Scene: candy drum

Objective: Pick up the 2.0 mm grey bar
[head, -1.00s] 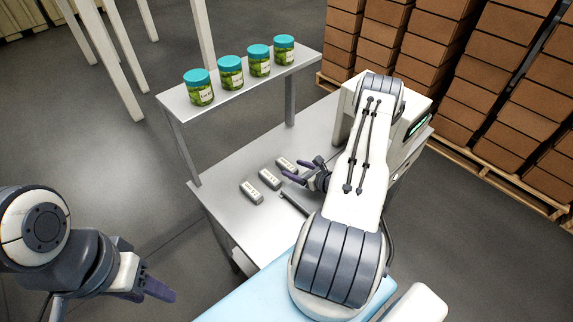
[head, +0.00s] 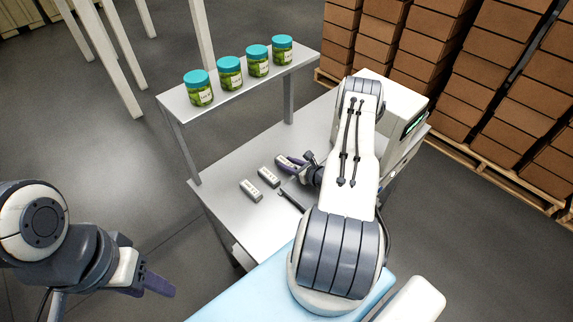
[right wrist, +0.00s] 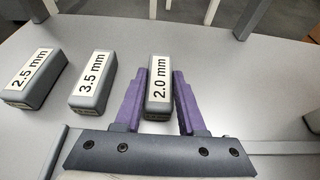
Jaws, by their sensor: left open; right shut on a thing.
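The 2.0 mm grey bar (right wrist: 159,84) has a white label and lies on the metal table, between the purple fingers of my right gripper (right wrist: 160,96). The fingers are shut on its two sides. In the head view my right gripper (head: 296,164) is at the far right of the row of bars and partly covers this bar. The 3.5 mm bar (right wrist: 93,80) and the 2.5 mm bar (right wrist: 33,76) lie to its left, apart from the fingers. My left gripper (head: 158,284) is open and empty at the lower left, away from the table.
Several green jars with teal lids (head: 230,73) stand on a raised shelf (head: 180,101) behind the bars. A white machine (head: 405,112) stands at the table's right end. Stacked brown boxes (head: 440,45) are beyond it. The table's left part (head: 213,180) is clear.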

